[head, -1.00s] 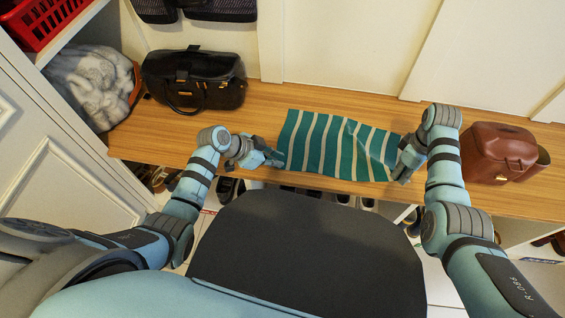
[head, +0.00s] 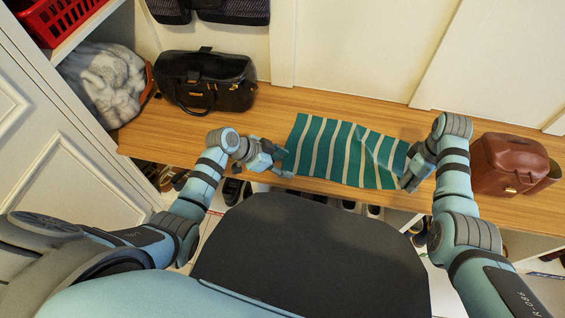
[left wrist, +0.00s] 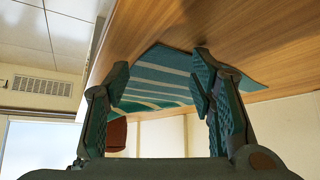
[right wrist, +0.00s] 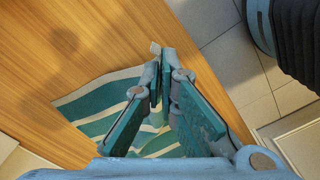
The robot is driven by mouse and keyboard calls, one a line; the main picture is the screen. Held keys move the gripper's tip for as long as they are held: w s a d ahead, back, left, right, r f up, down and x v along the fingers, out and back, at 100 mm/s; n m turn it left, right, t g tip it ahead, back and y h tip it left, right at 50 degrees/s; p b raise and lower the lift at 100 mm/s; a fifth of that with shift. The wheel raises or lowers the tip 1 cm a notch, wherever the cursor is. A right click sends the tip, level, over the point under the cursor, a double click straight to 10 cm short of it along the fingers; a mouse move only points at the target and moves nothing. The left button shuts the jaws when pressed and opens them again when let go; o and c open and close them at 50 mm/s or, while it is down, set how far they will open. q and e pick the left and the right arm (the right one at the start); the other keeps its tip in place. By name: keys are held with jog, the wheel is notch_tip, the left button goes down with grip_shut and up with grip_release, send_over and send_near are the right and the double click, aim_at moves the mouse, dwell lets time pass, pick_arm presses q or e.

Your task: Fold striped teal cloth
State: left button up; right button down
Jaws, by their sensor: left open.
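The striped teal cloth (head: 330,150), with white stripes, lies spread on the wooden bench, with a raised ridge near its right end. It also shows in the left wrist view (left wrist: 155,85) and the right wrist view (right wrist: 100,100). My left gripper (head: 286,163) is open and empty at the cloth's left edge; its spread fingers (left wrist: 160,85) face the cloth in the left wrist view. My right gripper (head: 404,183) is at the cloth's front right corner. Its fingertips (right wrist: 166,65) are close together with cloth between them. The exact pinch is partly hidden by the fingers.
A black handbag (head: 205,82) stands on the bench (head: 270,105) at the left, by a grey furry item (head: 105,85). A brown leather bag (head: 508,163) stands right of my right gripper. Shoes (head: 235,190) sit under the bench. Bench behind the cloth is clear.

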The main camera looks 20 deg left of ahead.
pick_arm(q)
jog(key=v, duration=0.5)
jog(key=shift+w+a+r, duration=0.15)
jog(key=shift+a+r, duration=0.05)
jog(key=shift+a, duration=0.4)
jog(key=x, duration=0.6)
jog(key=shift+s+d+r, duration=0.15)
jog(key=shift+s+d, duration=0.2)
jog(key=shift+d, duration=0.1)
grip_shut()
notch_tip(320, 180, up, 5)
jog(key=shift+f, duration=0.1)
grip_release()
